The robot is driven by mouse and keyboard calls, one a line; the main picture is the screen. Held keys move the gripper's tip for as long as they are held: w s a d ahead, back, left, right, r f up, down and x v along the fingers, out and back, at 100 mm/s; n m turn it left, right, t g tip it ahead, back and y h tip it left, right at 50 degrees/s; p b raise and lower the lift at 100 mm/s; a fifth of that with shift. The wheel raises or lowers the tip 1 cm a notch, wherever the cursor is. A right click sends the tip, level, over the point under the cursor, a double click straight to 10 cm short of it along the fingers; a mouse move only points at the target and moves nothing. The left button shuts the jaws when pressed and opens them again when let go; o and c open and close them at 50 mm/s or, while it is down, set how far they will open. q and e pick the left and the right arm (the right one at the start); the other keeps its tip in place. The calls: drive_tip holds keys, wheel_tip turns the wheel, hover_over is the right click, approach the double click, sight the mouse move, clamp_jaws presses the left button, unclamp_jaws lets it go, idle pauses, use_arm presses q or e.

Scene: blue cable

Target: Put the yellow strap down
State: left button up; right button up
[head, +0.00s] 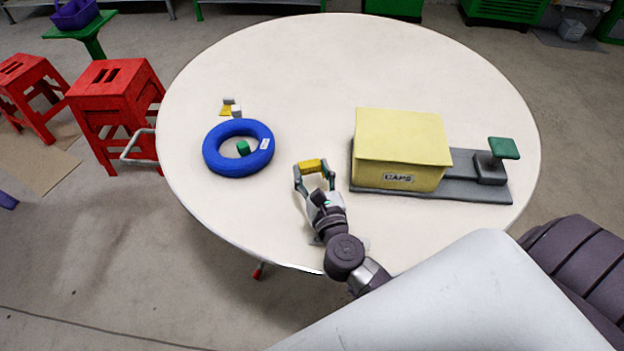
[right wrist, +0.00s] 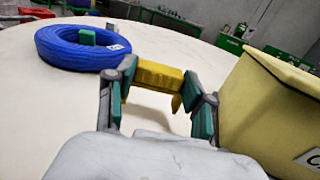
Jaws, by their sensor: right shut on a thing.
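The yellow strap (head: 312,166) is a short bent band held between the fingers of my right gripper (head: 314,175). In the right wrist view the strap (right wrist: 158,76) spans between the green pads of the right gripper (right wrist: 160,95), with its ends bent down. I cannot tell whether it touches the table. A blue cable coil (head: 238,165) lies on the table to the left of the gripper, apart from it, with a white label and a green piece (head: 243,147) at its inner edge. My left gripper is not in view.
The round white table (head: 300,70) is largely clear at the back and centre. A yellow box (head: 402,148) labelled CAPS stands right of the gripper on a grey base with a green-topped post (head: 503,148). A small yellow and white piece (head: 230,107) lies behind the coil. Red stools (head: 112,95) stand left.

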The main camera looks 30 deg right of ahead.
drive_tip(key=shift+f, duration=0.65)
drive_tip(key=shift+f+b, duration=0.65)
drive_tip(key=o, duration=0.8)
drive_tip(key=shift+r, duration=0.1)
